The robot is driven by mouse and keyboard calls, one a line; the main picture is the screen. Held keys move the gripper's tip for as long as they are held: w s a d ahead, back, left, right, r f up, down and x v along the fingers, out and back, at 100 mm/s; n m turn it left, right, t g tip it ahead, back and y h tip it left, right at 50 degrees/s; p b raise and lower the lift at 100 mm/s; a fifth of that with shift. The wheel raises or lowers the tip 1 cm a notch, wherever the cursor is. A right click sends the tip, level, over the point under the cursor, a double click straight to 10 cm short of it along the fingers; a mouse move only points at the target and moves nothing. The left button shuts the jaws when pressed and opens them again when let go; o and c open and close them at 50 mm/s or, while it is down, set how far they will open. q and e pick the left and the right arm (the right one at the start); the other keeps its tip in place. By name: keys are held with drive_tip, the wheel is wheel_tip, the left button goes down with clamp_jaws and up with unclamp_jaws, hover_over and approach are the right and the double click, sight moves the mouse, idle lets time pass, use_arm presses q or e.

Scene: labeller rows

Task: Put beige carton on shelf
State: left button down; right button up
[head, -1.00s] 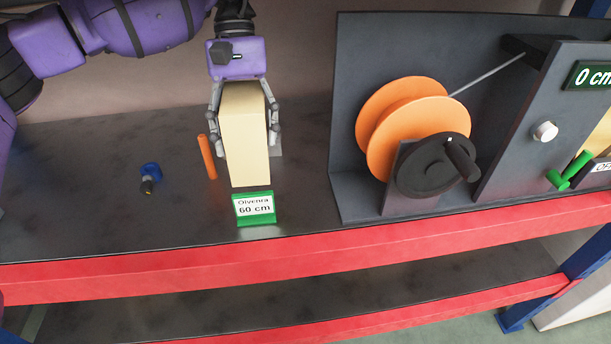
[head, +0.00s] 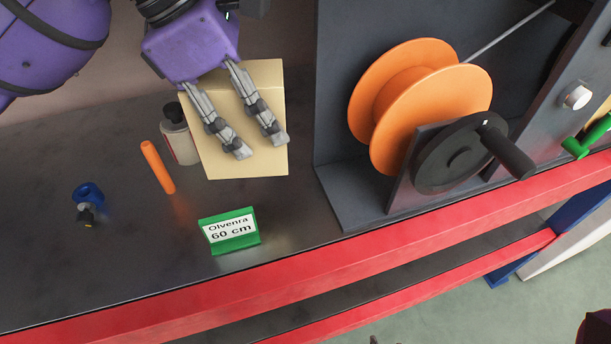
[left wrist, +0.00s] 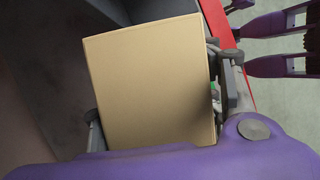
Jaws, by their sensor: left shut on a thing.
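The beige carton (head: 265,165) is held above the dark upper shelf (head: 130,270), behind the green label stand. It is tilted in the head view; whether its base touches the shelf I cannot tell. In the left wrist view the carton (left wrist: 150,85) fills the middle, with finger parts at both sides.
The green stand (head: 230,231) reads "Olvenra 60 cm". An orange stick (head: 158,167), a white bottle with black cap (head: 181,143) and a small blue item (head: 88,196) are left. The orange reel (head: 430,110) is right. A red edge (head: 400,240) fronts the shelf.

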sight(223, 113)
use_arm(q)
drive_tip(key=shift+d+r+n+t, duration=0.15)
drive_tip(key=shift+d+n+t, duration=0.1)
drive_tip(key=shift+n, duration=0.3)
drive_tip(key=shift+d+r+n+t, duration=0.15)
drive_tip(key=shift+n+t, duration=0.1)
drive_tip(key=shift+n, duration=0.3)
drive_tip(key=shift+f, duration=4.9)
drive_tip(key=shift+c, duration=2.4)
unclamp_jaws()
drive_tip(key=shift+a+f, duration=0.1)
drive_tip(key=v, duration=1.2)
